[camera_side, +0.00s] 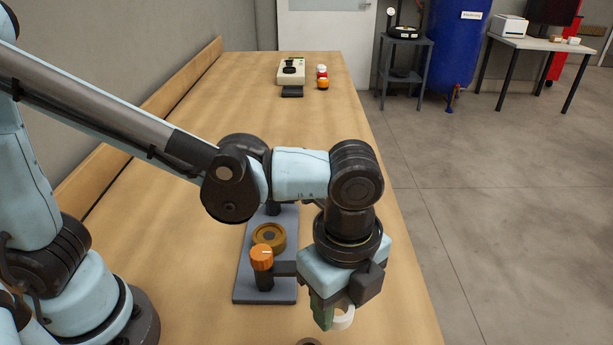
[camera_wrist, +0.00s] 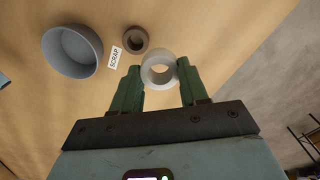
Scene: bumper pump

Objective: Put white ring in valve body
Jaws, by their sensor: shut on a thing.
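The white ring (camera_wrist: 146,74) is held between the two green fingers of my gripper (camera_wrist: 158,76) in the wrist view. In the side view the ring (camera_side: 344,318) shows at the tips of my gripper (camera_side: 328,318), above the front part of the table. The brass-coloured valve body (camera_side: 268,237) sits on a grey base plate (camera_side: 245,289), behind and to the left of my gripper. An orange-topped knob (camera_side: 262,256) stands in front of the valve body. My wrist and arm hide part of the plate's right side.
The wrist view shows a grey round bowl (camera_wrist: 72,51), a "SCRAP" label (camera_wrist: 115,58) and a brown ring (camera_wrist: 135,39) on the table. A cream device (camera_side: 291,71) and small red and orange items (camera_side: 322,78) stand at the far end.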

